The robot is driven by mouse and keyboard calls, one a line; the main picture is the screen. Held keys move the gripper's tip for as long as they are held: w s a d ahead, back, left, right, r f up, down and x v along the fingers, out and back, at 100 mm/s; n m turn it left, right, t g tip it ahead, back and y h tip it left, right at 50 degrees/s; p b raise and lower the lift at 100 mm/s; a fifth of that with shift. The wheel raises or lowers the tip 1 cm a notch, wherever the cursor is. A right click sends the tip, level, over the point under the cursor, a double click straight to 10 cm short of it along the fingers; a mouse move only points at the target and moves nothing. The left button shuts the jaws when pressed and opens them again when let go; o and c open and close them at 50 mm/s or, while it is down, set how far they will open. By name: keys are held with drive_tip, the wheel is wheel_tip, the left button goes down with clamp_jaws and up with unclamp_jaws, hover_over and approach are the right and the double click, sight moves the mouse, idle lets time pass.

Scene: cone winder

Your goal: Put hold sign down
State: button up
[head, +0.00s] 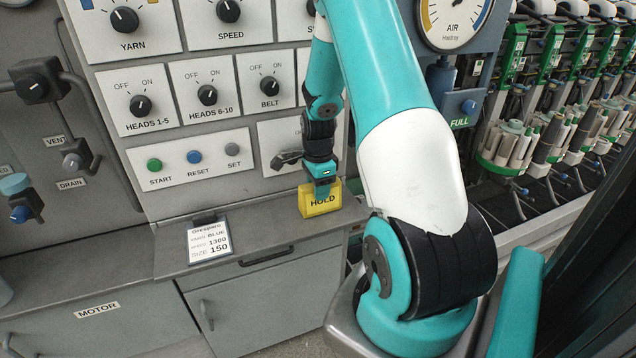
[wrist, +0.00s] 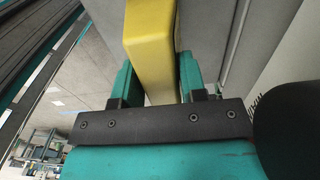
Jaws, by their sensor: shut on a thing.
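The yellow hold sign (head: 320,201) is upright at the right part of the grey ledge, its word HOLD facing out. My gripper (head: 321,178) is above it, shut on its top edge. In the wrist view the yellow sign (wrist: 150,50) sits between the two teal fingers of my gripper (wrist: 157,78). The sign's lower edge is at or just above the ledge surface; I cannot tell whether it touches.
The grey ledge (head: 280,228) runs below the control panel. A white order card (head: 210,241) stands on it to the left, with bare ledge between. A panel with a black handle (head: 287,160) is just behind my gripper. START, RESET and SET buttons are left.

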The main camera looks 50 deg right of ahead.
drive_tip(key=shift+w, duration=0.1)
drive_tip(key=shift+f, duration=0.1)
drive_tip(key=shift+f, duration=0.15)
drive_tip(key=o, duration=0.9)
drive_tip(key=shift+o, duration=0.2)
drive_tip(key=shift+r, duration=0.2)
